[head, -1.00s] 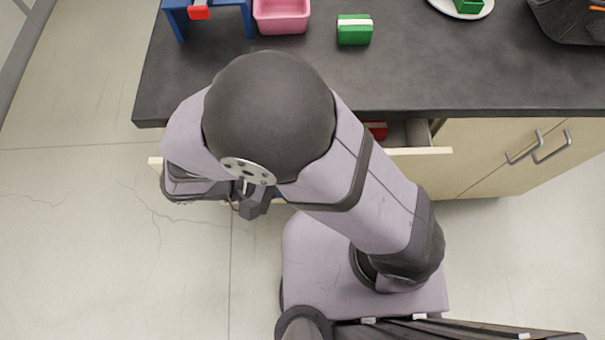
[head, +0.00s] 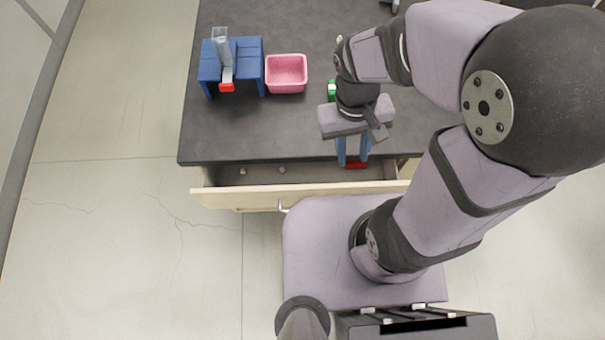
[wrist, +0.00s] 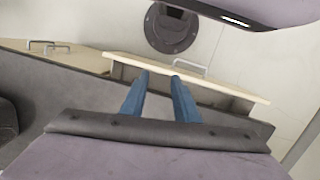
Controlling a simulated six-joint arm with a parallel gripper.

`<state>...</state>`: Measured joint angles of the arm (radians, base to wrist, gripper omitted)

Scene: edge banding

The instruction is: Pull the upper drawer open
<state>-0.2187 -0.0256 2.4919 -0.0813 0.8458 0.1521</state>
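The upper drawer (head: 300,194) stands pulled out from under the dark countertop, its inside showing from above. Its front also shows in the wrist view (wrist: 225,88), with its metal handle (wrist: 189,66) on the outer face. A red object (head: 356,165) is in the drawer's right part, just below my fingertips; I cannot tell whether they touch it. My gripper (head: 353,161) points down over the right part of the drawer, away from the handle. In the wrist view its two blue fingers (wrist: 160,82) are apart, with nothing seen between them.
The countertop (head: 255,135) holds a blue stand (head: 248,68) with a red-tipped piece, a pink bin (head: 287,73) and a green block (head: 332,91) partly behind my gripper. Small pale items (head: 281,169) lie in the drawer. Floor (head: 120,240) at left is clear.

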